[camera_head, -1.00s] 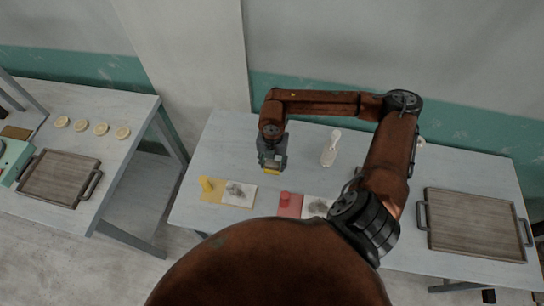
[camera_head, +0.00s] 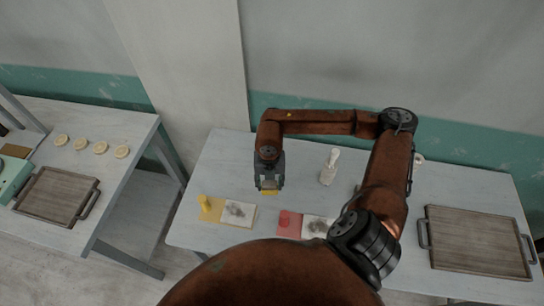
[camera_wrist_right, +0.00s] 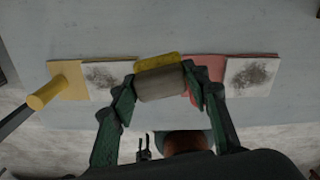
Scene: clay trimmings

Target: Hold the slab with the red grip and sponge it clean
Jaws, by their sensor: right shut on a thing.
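My right gripper (camera_head: 268,186) is shut on a sponge (camera_wrist_right: 162,84) with a grey block face and a yellow layer. In the wrist view the fingers (camera_wrist_right: 160,92) clasp its two ends. It hangs over the table behind and between two slabs. The slab with the red grip (camera_head: 284,218) lies at the table's front, its red end (camera_head: 293,230) on the left and its white face (camera_head: 315,228) darkly smudged. In the wrist view a finger partly covers the red end (camera_wrist_right: 207,68), and the smudged face (camera_wrist_right: 252,76) is clear. My left gripper is not in view.
A similar slab with a yellow grip (camera_head: 204,202) and smudged white face (camera_head: 238,213) lies to the left. A pale bottle-like thing (camera_head: 329,168) stands behind. A wooden tray (camera_head: 477,242) is at the right; another tray (camera_head: 57,196) and several pale discs (camera_head: 100,147) are on the left table.

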